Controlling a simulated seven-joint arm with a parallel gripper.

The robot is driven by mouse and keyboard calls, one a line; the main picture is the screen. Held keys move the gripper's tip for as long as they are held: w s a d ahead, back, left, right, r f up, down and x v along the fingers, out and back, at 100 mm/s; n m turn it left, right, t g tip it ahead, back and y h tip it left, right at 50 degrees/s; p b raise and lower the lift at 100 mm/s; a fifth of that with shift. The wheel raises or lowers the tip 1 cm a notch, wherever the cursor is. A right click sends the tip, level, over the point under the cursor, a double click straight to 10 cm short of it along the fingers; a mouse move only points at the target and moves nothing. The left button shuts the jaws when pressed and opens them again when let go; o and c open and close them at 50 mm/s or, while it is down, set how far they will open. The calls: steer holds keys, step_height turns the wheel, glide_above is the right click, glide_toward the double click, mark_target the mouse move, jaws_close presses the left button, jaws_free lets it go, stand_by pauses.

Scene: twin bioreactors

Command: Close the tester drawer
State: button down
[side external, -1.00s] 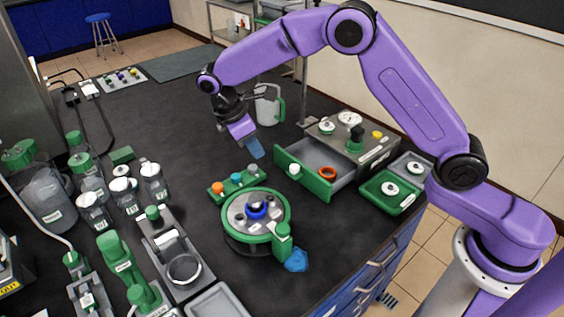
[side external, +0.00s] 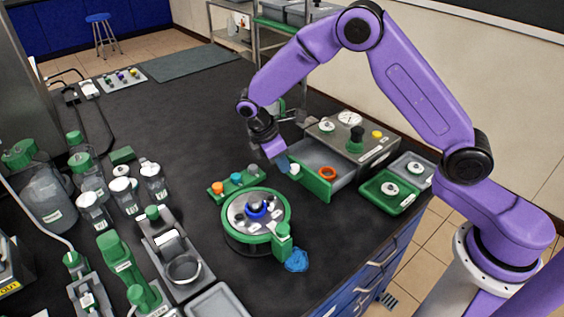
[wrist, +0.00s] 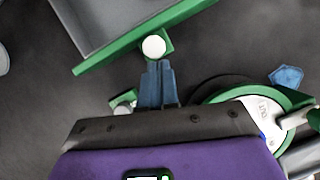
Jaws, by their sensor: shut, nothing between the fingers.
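The tester (side external: 372,143) is a grey box with a gauge and knobs on top. Its drawer, with a green front (side external: 318,186) and grey inside, is pulled out and holds an orange ring (side external: 327,173). A white round knob (side external: 295,170) sits on the drawer front. My gripper (side external: 284,164) is shut and empty, its blue fingertips right at the knob. In the wrist view the fingertips (wrist: 158,68) point at the knob (wrist: 154,46) and lie just short of it or touch it; I cannot tell which. The green drawer front (wrist: 110,57) slants across that view.
A round device with a green rim (side external: 257,222) stands in front of the drawer, beside a green rack (side external: 237,184) with coloured caps. A green tray (side external: 389,192) lies right of the drawer.

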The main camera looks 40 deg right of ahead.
steer(key=d, duration=1.1)
steer(key=shift+d, duration=0.4)
steer(key=shift+a, duration=0.1)
